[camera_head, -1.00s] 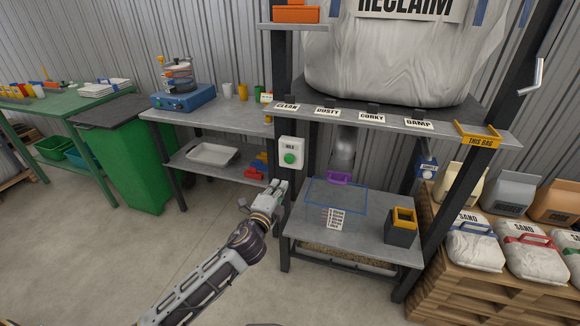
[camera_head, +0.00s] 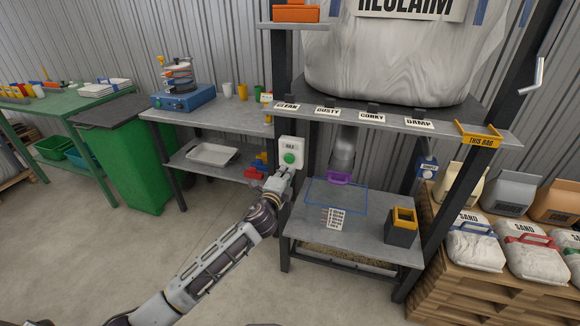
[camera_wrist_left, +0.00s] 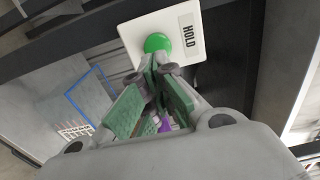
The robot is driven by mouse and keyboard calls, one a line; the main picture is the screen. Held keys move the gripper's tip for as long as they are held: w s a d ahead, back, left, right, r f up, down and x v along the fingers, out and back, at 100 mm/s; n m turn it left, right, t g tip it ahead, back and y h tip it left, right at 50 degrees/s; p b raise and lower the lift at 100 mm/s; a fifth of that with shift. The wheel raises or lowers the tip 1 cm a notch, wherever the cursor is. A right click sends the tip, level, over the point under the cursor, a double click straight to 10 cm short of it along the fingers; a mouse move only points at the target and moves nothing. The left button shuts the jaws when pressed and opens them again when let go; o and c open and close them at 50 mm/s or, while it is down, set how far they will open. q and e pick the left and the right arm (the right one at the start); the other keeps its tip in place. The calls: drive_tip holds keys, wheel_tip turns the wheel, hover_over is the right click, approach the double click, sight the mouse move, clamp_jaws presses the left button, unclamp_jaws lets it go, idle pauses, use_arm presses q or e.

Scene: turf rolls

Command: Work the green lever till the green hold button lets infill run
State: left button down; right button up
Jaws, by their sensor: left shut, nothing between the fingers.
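The green hold button (camera_head: 289,158) sits on a white box on the left post of the metal frame. In the left wrist view the green button (camera_wrist_left: 158,43) shows beside a label reading HOLD. My left gripper (camera_head: 287,173) is shut and empty, with its fingertips (camera_wrist_left: 163,70) just below the button; I cannot tell whether they touch it. A purple handle (camera_head: 339,178) is at the spout under the big RECLAIM bag (camera_head: 390,60). I see no green lever clearly in these views. My right gripper is not in view.
A metal bench (camera_head: 365,238) stands under the spout, with a blue outline, a small label card (camera_head: 334,218) and a yellow-rimmed dark container (camera_head: 402,226). Sand bags (camera_head: 470,242) lie on a pallet at right. A green bin (camera_head: 128,150) stands at left.

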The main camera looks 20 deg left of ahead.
sight(293, 161)
use_arm(q)
drive_tip(key=shift+w, duration=1.45)
drive_tip(key=shift+w+d, duration=0.1)
drive_tip(key=shift+w, duration=0.55)
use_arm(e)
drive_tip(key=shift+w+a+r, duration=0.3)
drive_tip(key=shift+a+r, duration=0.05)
